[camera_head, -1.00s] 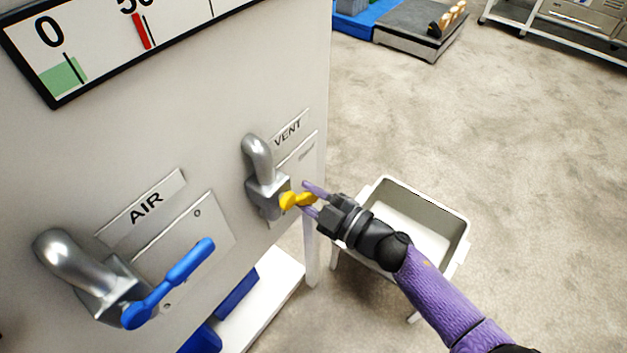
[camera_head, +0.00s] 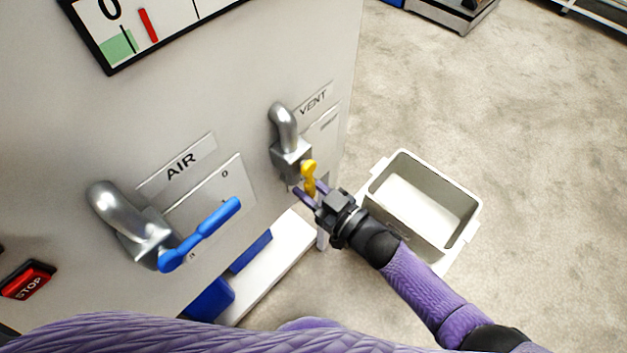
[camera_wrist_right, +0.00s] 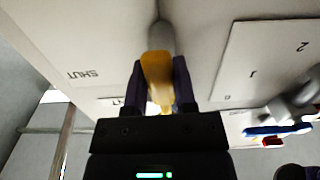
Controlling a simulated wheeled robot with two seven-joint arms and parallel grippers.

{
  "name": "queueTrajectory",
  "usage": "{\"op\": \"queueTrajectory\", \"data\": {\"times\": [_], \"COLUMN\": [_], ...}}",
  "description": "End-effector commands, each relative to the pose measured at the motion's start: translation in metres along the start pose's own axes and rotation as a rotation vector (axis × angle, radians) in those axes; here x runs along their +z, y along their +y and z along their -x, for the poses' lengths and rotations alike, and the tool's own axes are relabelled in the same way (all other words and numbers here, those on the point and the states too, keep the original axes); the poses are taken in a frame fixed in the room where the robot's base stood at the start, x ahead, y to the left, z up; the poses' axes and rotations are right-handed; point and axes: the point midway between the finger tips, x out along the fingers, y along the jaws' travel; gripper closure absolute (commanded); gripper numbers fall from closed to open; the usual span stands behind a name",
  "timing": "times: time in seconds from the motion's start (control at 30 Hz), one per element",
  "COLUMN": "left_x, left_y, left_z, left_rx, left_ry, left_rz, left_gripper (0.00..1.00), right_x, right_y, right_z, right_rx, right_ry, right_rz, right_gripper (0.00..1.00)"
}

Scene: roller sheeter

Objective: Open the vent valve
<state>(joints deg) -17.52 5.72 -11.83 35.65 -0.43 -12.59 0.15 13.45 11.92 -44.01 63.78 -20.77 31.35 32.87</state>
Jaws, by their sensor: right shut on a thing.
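The vent valve is a silver pipe and block (camera_head: 290,150) on the pale panel, beside a plate marked VENT (camera_head: 313,101). Its yellow handle (camera_head: 309,172) points down from the block. My right gripper (camera_head: 309,191) is shut on the yellow handle near its lower end. In the right wrist view the yellow handle (camera_wrist_right: 158,75) lies between the two dark purple fingers of the right gripper (camera_wrist_right: 159,85). The fingers hide part of the handle. My left gripper is not in view.
The AIR valve (camera_head: 130,225) with a blue handle (camera_head: 200,236) is to the left. A red STOP button (camera_head: 28,280) is at the far left. A gauge (camera_head: 150,28) is above. A pale bin (camera_head: 462,205) stands behind my right forearm. Open floor lies to the right.

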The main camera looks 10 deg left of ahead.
Motion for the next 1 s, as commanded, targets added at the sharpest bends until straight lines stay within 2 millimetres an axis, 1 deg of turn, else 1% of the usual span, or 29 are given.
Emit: {"op": "queueTrajectory", "data": {"times": [0.2,0.63,0.67,0.7,0.8,1.0], "left_x": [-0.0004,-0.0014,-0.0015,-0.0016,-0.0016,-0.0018], "left_y": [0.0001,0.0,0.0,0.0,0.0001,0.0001], "left_z": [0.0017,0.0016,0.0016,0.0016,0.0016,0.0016], "left_rx": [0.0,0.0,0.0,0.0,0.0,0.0], "left_ry": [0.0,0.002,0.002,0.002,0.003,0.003], "left_rz": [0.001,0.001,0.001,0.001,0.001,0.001], "left_gripper": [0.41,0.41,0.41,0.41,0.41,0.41], "right_x": [0.0,0.0003,0.0003,0.0002,0.0001,-0.0001], "right_y": [-0.003,-0.004,-0.004,-0.004,-0.0037,-0.0032], "right_z": [0.0,0.0,0.0,0.0,0.0,0.0], "right_rx": [-0.001,-0.002,-0.002,-0.001,-0.001,0.0], "right_ry": [-0.001,0.0,0.0,0.0,0.0,0.0], "right_rz": [-0.035,-0.044,-0.044,-0.044,-0.042,-0.041], "right_gripper": [1.0,1.0,0.6,0.51,0.31,0.31]}}
